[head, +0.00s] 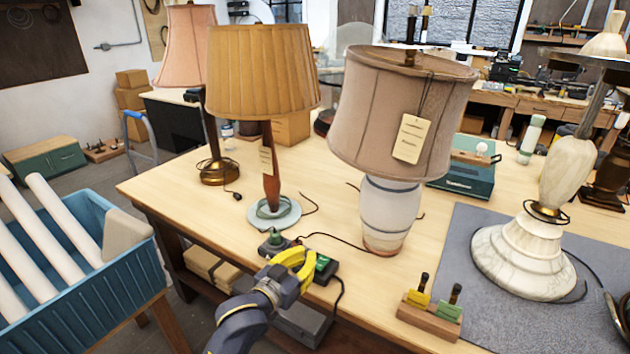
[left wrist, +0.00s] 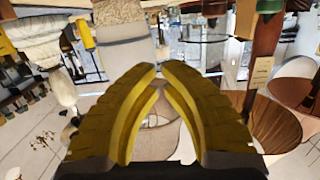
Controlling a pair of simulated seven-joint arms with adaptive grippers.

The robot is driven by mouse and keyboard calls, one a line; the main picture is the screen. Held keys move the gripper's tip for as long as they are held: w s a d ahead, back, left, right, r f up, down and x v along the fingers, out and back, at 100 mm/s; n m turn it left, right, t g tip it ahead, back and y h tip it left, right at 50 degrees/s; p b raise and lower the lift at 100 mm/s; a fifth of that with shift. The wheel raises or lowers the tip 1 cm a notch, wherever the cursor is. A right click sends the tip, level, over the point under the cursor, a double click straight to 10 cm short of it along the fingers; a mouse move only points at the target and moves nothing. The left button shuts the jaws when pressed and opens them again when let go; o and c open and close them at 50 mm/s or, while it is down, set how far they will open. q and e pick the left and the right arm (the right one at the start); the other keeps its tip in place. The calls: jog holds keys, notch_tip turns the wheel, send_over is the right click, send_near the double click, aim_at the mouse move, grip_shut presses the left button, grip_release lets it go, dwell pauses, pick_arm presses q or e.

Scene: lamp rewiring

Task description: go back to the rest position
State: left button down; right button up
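My left gripper (head: 308,268) has yellow fingers and is low over the front edge of the wooden workbench, beside a small dark green-topped box (head: 326,268). In the left wrist view the two yellow fingers (left wrist: 160,68) lean toward each other. A narrow gap stays between their tips, and nothing is held in it. I do not see my right gripper in either view.
Close by stand a beige-shaded lamp (head: 392,215) and an orange-shaded lamp (head: 262,75). A wooden block with tools (head: 430,318) sits at the front; a marble lamp (head: 525,250) stands on a grey mat (head: 460,265). A blue crate (head: 95,290) is left.

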pick_arm(q)
jog(key=s+a+f+g+y, duration=0.3)
jog(key=s+a+f+y, duration=0.4)
jog(key=s+a+f, duration=0.8)
jog(key=s+a+f+m+g+y, duration=0.1)
jog(key=s+a+f+g+y, duration=0.15)
jog(key=s+a, duration=0.5)
jog(key=s+a+f+g+y, duration=0.25)
jog(key=s+a, duration=0.25)
jog(key=s, duration=0.5)
jog(key=s+d+f+g+h, duration=0.1)
jog(key=d+f, duration=0.2)
jog(key=f, duration=1.2)
jog(key=s+d+f+g+h, duration=0.1)
jog(key=d+f, duration=0.2)
jog(key=f, duration=1.2)
jog(key=s+f+n+g+h, duration=0.2)
jog(key=s+f+n+g, duration=0.1)
jog(key=s+f, duration=1.8)
jog(key=shift+s+a, duration=0.2)
jog(key=shift+s, duration=0.4)
jog(key=shift+f, duration=0.1)
